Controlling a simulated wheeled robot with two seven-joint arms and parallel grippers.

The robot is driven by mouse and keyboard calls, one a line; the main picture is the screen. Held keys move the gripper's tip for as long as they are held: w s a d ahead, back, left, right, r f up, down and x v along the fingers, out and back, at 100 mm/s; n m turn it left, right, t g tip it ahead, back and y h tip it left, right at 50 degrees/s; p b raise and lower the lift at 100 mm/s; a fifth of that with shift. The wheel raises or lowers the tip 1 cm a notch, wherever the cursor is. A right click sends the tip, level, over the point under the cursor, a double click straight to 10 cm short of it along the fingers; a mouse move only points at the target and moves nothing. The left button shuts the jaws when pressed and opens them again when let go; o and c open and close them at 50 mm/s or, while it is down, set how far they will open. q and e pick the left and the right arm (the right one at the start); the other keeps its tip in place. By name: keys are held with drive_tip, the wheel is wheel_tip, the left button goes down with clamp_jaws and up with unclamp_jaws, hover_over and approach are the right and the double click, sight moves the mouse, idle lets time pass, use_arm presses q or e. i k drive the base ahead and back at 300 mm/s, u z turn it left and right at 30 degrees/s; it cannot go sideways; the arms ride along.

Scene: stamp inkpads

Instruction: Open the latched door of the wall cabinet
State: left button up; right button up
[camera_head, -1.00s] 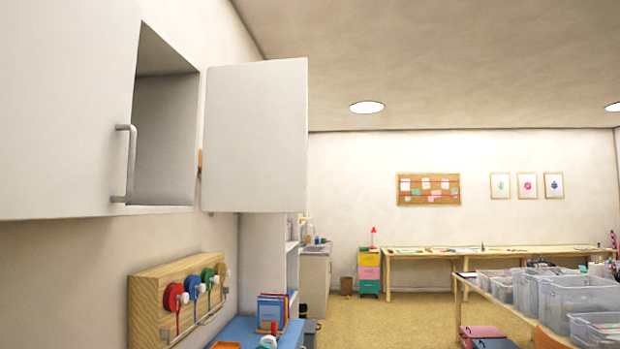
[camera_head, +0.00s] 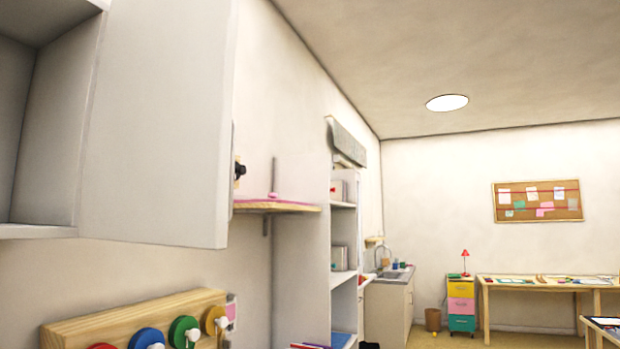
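The white wall cabinet (camera_head: 55,130) is at the left, its inner side and bottom edge showing, and the part of the inside in view looks empty. A white door (camera_head: 165,120) stands open, swung out from the cabinet's right side. Its plain face is toward me, with no handle on it. A small dark fitting (camera_head: 239,170) shows just past the door's right edge; I cannot tell whether it is on the door or on the wall. Neither of my grippers is in view.
A wooden rack (camera_head: 135,315) with coloured discs is on the wall below the door. A pink-edged corner shelf (camera_head: 277,207) and a tall white shelf unit (camera_head: 302,250) stand beyond. A table (camera_head: 530,283) and drawer stack (camera_head: 461,302) are far back. Open floor lies right.

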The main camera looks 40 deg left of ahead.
sight(159, 169)
drive_tip(key=i, duration=1)
drive_tip(key=u, duration=3.9)
